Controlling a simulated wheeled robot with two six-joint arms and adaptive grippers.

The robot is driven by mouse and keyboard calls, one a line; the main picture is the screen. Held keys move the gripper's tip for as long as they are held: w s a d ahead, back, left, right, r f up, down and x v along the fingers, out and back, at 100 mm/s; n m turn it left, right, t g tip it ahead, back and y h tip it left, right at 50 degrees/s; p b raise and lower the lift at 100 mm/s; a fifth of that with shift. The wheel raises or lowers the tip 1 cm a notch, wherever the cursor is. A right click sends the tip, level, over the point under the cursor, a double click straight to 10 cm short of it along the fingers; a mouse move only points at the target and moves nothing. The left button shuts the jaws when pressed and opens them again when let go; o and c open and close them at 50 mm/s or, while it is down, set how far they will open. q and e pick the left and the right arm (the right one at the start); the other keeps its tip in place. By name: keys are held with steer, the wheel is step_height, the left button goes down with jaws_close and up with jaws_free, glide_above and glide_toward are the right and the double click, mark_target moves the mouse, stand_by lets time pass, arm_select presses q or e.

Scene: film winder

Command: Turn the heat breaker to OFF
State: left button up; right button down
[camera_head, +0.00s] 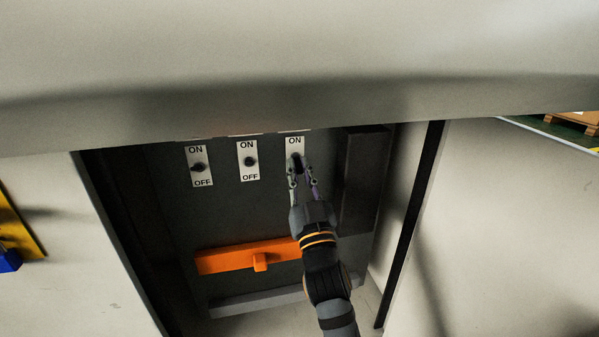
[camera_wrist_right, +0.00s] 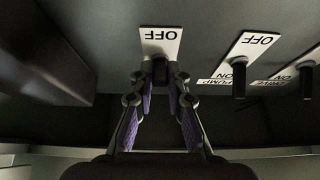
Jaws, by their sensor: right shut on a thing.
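Three breaker switches sit in a row inside a dark cabinet, each on a white plate marked ON at the top and OFF at the bottom. My right gripper (camera_head: 301,172) is at the right-hand breaker (camera_head: 295,142) and is shut on its black lever (camera_wrist_right: 159,70). In the right wrist view the right gripper (camera_wrist_right: 160,84) has a purple-padded finger on each side of that lever, and the picture is upside down, with OFF above it. That plate's name is hidden, so I cannot tell from it which breaker this is. My left gripper is not in view.
The middle breaker (camera_head: 248,161) reads PUMP in the wrist view; the left breaker (camera_head: 200,166) stands beyond it. An orange bar (camera_head: 225,259) crosses the cabinet below. A dark box (camera_head: 365,180) stands close on the right. A pale panel (camera_head: 300,60) overhangs the top.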

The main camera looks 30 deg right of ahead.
mark_target(299, 171)
steer(key=c, duration=1.3)
jaws_free()
step_height(299, 171, up, 10)
steer(key=shift+a, duration=0.1)
